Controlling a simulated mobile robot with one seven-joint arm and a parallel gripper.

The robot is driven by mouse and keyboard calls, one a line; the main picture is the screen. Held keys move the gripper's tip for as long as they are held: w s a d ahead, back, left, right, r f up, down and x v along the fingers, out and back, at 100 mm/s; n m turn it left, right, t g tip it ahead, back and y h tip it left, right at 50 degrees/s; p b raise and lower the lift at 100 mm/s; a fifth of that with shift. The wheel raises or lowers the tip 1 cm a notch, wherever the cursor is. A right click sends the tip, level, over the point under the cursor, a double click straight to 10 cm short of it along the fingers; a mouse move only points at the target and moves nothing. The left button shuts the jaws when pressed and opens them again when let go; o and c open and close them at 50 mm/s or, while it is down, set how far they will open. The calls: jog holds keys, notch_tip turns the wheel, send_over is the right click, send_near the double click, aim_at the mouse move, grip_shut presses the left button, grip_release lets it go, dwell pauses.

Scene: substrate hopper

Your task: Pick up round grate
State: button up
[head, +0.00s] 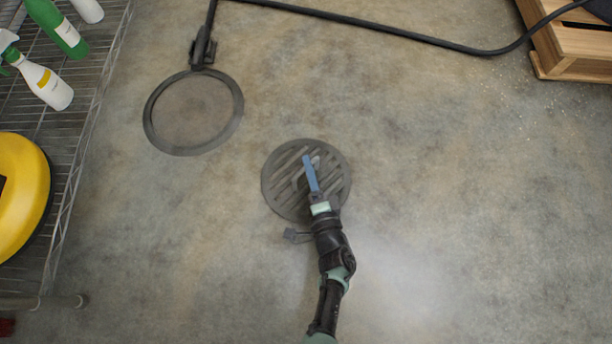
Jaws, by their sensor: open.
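The round grate (279,172) is a dark grey slotted disc lying flat on the floor near the middle of the head view. A raised part, perhaps a handle, shows near its centre, partly hidden by my gripper. My gripper (308,163) reaches over the grate from below in the picture, with a blue finger lying across its middle. It is open and holds nothing. Only one finger shows clearly. I cannot tell whether it touches the grate. My wrist covers the grate's lower right edge.
A dark ring (237,112) lies upper left, joined to a black hose (400,35) crossing the top. A wire shelf (78,150) on the left holds spray bottles (45,86) and a yellow round object (22,195). A wooden pallet (570,50) stands upper right. The right floor is clear.

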jog(key=shift+b+x, duration=0.3)
jog(key=shift+x, duration=0.65)
grip_shut()
jog(key=shift+r, duration=0.2)
